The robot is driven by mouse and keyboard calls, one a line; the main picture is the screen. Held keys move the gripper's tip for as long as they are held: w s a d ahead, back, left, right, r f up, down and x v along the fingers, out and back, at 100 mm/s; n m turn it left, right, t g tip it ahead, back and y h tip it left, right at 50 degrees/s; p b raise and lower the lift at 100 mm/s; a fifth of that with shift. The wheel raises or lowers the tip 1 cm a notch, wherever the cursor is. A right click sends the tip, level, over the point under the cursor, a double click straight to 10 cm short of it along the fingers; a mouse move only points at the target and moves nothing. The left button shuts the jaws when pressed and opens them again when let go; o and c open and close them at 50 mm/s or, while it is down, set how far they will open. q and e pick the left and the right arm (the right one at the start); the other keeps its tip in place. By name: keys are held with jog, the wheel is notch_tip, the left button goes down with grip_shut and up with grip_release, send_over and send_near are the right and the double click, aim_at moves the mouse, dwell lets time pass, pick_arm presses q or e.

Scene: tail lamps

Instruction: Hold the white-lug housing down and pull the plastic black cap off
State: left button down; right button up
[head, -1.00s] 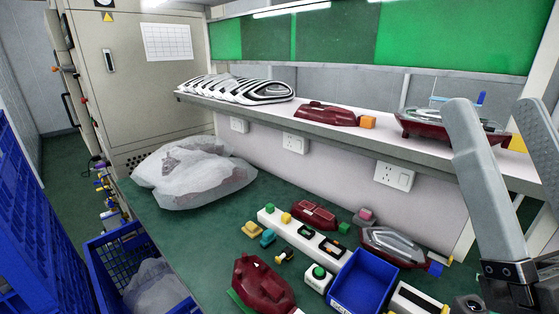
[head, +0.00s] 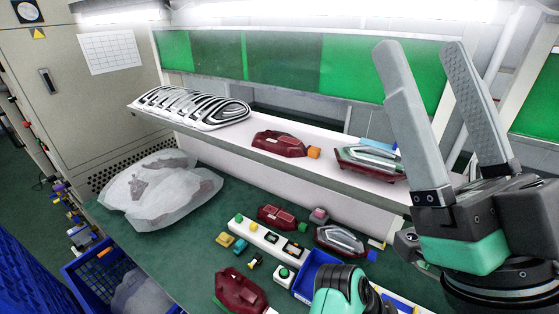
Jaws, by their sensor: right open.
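A dark red housing (head: 240,292) lies at the front of the green bench, with small pale spots on top. Another dark red housing (head: 278,217) lies further back, and a clear-lens housing (head: 340,240) is to its right. I cannot tell surely which one has the white lugs. Small black parts sit along the white strip (head: 268,240). Which is the plastic cap is too small to tell. My right gripper (head: 420,60) is open and empty, its fingers pointing up, nearer the camera than the shelf. My left gripper is not in view.
A blue bin (head: 312,271) stands on the bench, partly hidden by my arm link. Small coloured connectors lie around the strip. A plastic bag (head: 160,190) lies at the left. The shelf (head: 225,137) holds chrome-striped lamps (head: 190,106) and two red housings (head: 280,144).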

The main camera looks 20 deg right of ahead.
notch_tip(320, 180, up, 5)
jog(key=p, duration=0.3)
jog(key=shift+r, duration=0.1)
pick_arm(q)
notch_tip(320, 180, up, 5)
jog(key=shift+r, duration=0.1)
